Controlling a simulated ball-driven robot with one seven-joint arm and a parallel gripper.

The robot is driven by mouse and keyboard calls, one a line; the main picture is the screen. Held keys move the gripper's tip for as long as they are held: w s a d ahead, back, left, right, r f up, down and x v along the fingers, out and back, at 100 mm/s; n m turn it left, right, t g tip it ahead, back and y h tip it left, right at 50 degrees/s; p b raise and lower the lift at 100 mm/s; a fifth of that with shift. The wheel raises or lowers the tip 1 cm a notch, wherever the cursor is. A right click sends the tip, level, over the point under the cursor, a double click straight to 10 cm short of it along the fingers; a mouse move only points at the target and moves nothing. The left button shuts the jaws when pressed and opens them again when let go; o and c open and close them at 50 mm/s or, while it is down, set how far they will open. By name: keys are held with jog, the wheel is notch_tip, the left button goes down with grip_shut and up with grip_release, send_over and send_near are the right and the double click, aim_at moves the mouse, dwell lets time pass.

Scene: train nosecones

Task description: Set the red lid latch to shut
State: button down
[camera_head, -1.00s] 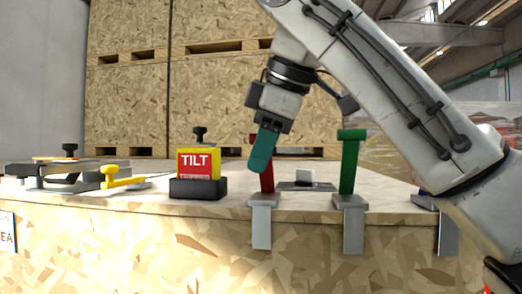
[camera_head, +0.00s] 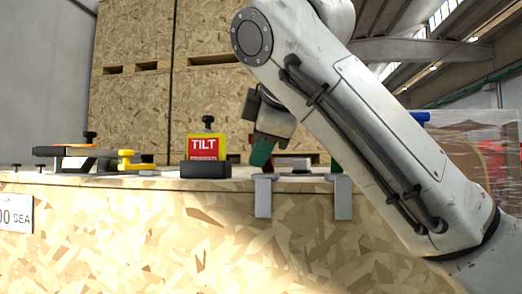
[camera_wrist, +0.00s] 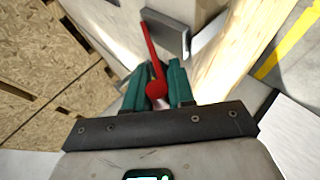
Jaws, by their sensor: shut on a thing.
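The red lid latch (camera_wrist: 151,45) is a thin red lever that shows in the wrist view. It runs from a grey metal bracket (camera_wrist: 168,33) to a round red end between my teal fingers. My gripper (camera_wrist: 158,88) is shut on this end. In the head view my gripper (camera_head: 262,152) is over the crate's front edge, above the left grey bracket (camera_head: 263,198). There the red lever is mostly hidden behind my gripper and arm, so its exact angle is hard to judge.
A green lever (camera_head: 335,167) on a second bracket (camera_head: 342,200) is mostly behind my arm. A blue handle (camera_head: 421,117) shows at the right. A yellow and red TILT box (camera_head: 203,147) and a yellow-handled clamp (camera_head: 130,160) stand left on the wooden crate (camera_head: 150,235).

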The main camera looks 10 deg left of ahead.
jog(key=c, duration=1.1)
grip_release()
jog(key=shift+o, duration=0.2)
jog(key=b+v, duration=0.2)
jog(key=v, duration=0.8)
jog(key=shift+s+r, duration=0.25)
jog(key=shift+r, duration=0.05)
jog(key=shift+d, duration=0.1)
